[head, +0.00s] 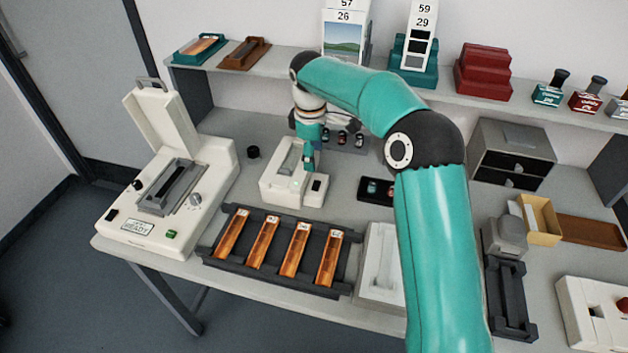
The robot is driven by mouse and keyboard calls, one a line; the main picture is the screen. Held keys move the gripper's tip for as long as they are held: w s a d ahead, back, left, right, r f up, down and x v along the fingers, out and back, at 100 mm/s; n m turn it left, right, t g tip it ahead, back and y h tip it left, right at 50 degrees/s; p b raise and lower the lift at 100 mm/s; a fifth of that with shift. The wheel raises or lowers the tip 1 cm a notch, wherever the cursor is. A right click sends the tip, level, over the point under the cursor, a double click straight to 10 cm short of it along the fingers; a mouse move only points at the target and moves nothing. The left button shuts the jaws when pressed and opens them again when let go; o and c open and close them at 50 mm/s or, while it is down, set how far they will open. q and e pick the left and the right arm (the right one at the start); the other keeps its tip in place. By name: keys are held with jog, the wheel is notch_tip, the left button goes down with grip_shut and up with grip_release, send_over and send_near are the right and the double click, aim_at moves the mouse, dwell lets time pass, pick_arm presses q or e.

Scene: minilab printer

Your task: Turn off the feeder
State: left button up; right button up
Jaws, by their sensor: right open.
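A small white device (285,187), which looks like the feeder, stands mid-table with a slot on top. A small green light shows on its top, and a black switch (317,185) sits at its right front. My right gripper (309,168) points down over the right part of this device, close to the switch. It is open; whether it touches the device I cannot tell. My right arm hides part of the table behind and to the right. My left gripper is not in view.
A white machine (215,160) with a raised lid and a READY display stands at left. A dark rack (215,255) with several orange strips lies in front. A black tray (368,190) is close on the right. A shelf (270,73) runs behind.

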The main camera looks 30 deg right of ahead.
aim_at(316, 185)
jog(key=f, duration=0.6)
jog(key=d+f, duration=0.1)
jog(key=f, duration=0.3)
jog(key=shift+w+f, duration=0.1)
jog(key=shift+w, duration=0.1)
grip_shut()
jog(key=p, duration=0.3)
jog(key=g+y+p, duration=0.1)
jog(key=p, duration=0.3)
jog(key=shift+w+d+r+y, duration=0.2)
jog(key=shift+d+r+y, duration=0.1)
jog(key=shift+d, duration=0.05)
jog(key=c, duration=1.1)
grip_release()
jog(key=shift+f+g+y+p, duration=0.25)
jog(key=shift+g+y+p, duration=0.05)
jog(key=shift+g+p, duration=0.15)
jog(key=shift+c, duration=0.2)
grip_shut()
jog(key=o, duration=1.1)
grip_release()
jog(key=shift+o, duration=0.2)
